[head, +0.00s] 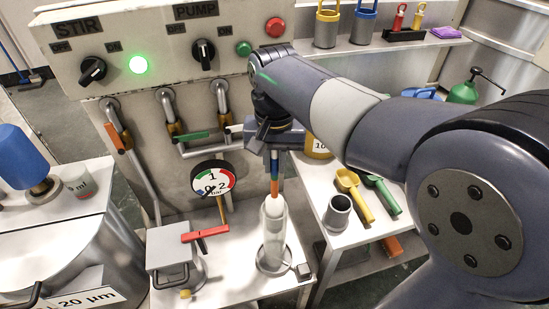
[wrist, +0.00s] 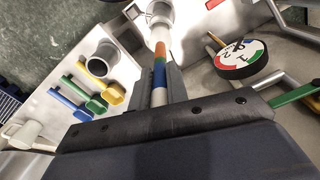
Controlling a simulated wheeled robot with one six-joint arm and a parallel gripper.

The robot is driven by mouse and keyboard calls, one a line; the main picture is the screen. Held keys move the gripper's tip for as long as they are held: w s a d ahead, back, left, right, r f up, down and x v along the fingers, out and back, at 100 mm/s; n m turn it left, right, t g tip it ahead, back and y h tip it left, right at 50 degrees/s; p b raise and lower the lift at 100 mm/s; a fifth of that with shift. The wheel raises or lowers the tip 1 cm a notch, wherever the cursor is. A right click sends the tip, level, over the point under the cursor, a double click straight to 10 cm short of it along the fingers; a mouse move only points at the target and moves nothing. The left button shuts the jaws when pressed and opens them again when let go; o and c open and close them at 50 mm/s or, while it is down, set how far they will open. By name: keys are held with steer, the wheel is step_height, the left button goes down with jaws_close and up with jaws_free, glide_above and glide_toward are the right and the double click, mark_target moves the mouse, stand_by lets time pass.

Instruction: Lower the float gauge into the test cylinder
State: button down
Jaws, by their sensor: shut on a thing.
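The float gauge (head: 275,186) is a slim upright stick with green, blue and orange bands and a pale lower part. My gripper (head: 274,164) is shut on its upper part. The clear test cylinder (head: 273,244) stands upright on a round foot directly below. The gauge's lower end appears to be at or just inside the cylinder's mouth; the exact depth is hard to tell. In the wrist view, the gauge (wrist: 160,50) runs from between my fingers (wrist: 160,80) towards the cylinder (wrist: 157,10), whose mouth lies in line with it.
A pressure dial (head: 213,178) and a red-handled valve (head: 205,232) stand left of the cylinder. A grey cup (head: 338,212), a yellow scoop (head: 355,192) and a green scoop (head: 382,193) lie on the right. Pipes and the control panel (head: 160,45) are behind.

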mark_target(275, 201)
steer(key=shift+f+b, duration=4.8)
steer(key=shift+f, duration=3)
steer(key=shift+f+b, duration=1.55)
steer(key=shift+f, duration=0.95)
steer(key=c, duration=1.3)
jaws_free()
steer(key=shift+r, duration=0.1)
step_height(275, 201, up, 11)
steer(key=shift+f+p, duration=0.15)
steer(key=shift+p, duration=0.85)
